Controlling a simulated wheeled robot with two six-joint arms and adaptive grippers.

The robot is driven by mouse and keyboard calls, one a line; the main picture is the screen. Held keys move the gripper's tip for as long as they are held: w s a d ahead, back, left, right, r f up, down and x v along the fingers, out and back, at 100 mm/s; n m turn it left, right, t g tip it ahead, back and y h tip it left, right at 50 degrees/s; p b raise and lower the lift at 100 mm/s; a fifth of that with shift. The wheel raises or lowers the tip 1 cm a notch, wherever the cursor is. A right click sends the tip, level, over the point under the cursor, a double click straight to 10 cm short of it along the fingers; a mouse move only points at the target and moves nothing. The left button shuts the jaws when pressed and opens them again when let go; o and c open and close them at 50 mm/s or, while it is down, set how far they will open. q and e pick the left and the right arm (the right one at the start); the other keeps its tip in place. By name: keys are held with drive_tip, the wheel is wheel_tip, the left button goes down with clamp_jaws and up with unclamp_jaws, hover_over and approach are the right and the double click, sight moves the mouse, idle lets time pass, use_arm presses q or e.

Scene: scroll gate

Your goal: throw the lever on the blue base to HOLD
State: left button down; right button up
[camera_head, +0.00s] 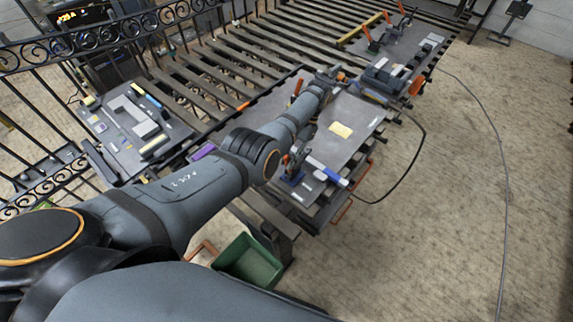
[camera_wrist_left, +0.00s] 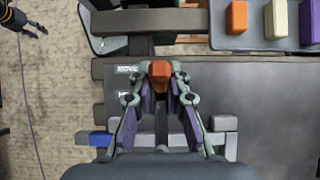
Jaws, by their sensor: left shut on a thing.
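The blue base (camera_head: 291,179) stands on the near end of the grey bench in the head view. Its lever has an orange knob, which shows in the left wrist view (camera_wrist_left: 160,80). My left gripper (camera_head: 289,160) reaches down over the base. In the left wrist view its fingertips (camera_wrist_left: 160,72) are closed around the orange knob. A label reading RELEASE (camera_wrist_left: 127,68) is left of the knob, and a second label (camera_wrist_left: 122,94) below it is partly hidden. The lever's lower part is hidden by the fingers. A dark gripper, seemingly my right, shows partly at the left wrist view's upper left (camera_wrist_left: 28,24).
A blue-and-white bar (camera_head: 327,173) lies close to the base. A yellow plate (camera_head: 340,130) lies on the bench. An orange block (camera_wrist_left: 237,18), a cream block and a purple block stand in a tray nearby. A green bin (camera_head: 248,262) is below. Open floor lies to the right.

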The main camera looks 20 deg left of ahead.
use_arm(q)
drive_tip(key=shift+w, duration=0.1)
idle(0.4)
drive_tip(key=c, duration=1.3)
unclamp_jaws()
